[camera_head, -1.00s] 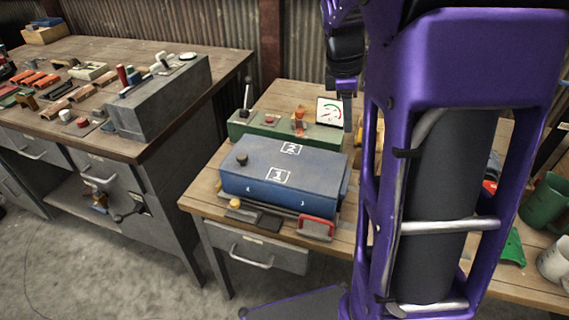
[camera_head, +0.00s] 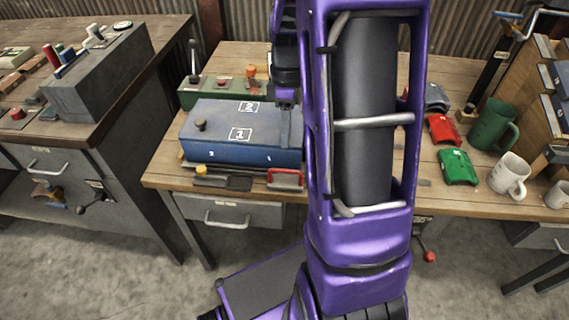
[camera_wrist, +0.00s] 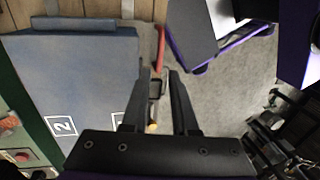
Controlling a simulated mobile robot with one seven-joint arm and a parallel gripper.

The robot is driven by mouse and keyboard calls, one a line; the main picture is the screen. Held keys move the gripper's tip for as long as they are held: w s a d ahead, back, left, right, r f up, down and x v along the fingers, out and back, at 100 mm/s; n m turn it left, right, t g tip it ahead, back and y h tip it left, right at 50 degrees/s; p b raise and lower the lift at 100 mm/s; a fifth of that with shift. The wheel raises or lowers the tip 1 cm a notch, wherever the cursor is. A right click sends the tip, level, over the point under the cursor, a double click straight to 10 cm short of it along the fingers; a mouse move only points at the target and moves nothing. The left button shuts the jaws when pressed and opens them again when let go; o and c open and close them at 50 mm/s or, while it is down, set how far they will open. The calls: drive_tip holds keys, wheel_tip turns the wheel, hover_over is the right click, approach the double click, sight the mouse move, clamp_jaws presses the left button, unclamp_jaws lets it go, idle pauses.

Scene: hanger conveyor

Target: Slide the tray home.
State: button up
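A blue box (camera_head: 235,132) labelled 1 and 2 stands on the wooden bench; its blue top fills the left of the wrist view (camera_wrist: 85,75). Along its front edge lie a dark flat piece (camera_head: 238,184), a yellow knob (camera_head: 201,171) and a red handle (camera_head: 286,179). I cannot tell for sure which part is the tray. My gripper (camera_wrist: 160,72) is open, fingers pointing down past the box's front side. The red handle (camera_wrist: 161,48) shows beyond the fingertips, the yellow knob (camera_wrist: 152,128) between the finger bases. Nothing is seen held.
A grey drawer (camera_head: 230,212) with a handle is under the bench top. A green control panel (camera_head: 215,92) with a lever stands behind the box. Red (camera_head: 442,130) and green (camera_head: 457,167) pieces and several mugs lie to the right. Open floor is in front.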

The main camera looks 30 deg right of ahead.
drive_tip(key=f, duration=0.2)
drive_tip(key=s+f, duration=0.1)
drive_tip(key=f, duration=0.2)
drive_tip(key=a+f+b, duration=0.1)
drive_tip(key=f, duration=0.2)
drive_tip(key=shift+s+f, duration=0.15)
drive_tip(key=shift+f, duration=0.1)
clamp_jaws()
idle(1.0)
